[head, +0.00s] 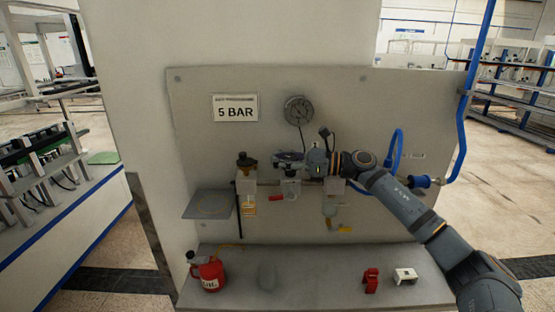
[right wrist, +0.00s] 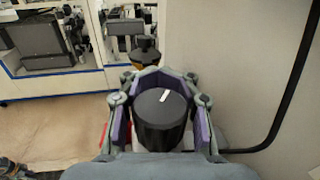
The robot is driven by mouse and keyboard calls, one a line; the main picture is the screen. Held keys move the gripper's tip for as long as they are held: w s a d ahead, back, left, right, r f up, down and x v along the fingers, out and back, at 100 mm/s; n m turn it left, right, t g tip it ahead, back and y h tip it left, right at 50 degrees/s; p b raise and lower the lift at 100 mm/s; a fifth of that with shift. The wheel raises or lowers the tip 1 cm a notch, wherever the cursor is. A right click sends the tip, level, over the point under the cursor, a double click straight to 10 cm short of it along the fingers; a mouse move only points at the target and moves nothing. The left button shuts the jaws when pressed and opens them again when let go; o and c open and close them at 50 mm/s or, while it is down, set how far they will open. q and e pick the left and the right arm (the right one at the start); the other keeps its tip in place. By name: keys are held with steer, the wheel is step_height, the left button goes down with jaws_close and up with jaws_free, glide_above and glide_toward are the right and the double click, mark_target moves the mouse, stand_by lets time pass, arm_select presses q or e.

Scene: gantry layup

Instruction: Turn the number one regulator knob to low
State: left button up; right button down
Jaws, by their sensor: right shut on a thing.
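My right gripper (head: 289,160) reaches in from the right in front of the grey panel. In the right wrist view its fingers (right wrist: 160,112) are closed around a black round regulator knob (right wrist: 162,125). The knob has a short white pointer mark on its top, tilted slightly right of straight up in that view. In the head view the gripper covers this knob, above a regulator body (head: 290,186). Its number and any low mark cannot be read. Another dark knob (head: 247,160) stands on the unit to the left, apart from the gripper. My left gripper is not in view.
A "5 BAR" sign (head: 235,108) and a round gauge (head: 298,110) are on the panel. A red can (head: 208,274), a red item (head: 371,280) and a white block (head: 405,275) stand on the shelf (head: 320,285). A blue hose (head: 464,130) runs at the right.

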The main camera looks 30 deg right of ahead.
steer(key=c, duration=1.2)
jaws_free()
steer(key=shift+t, duration=0.3)
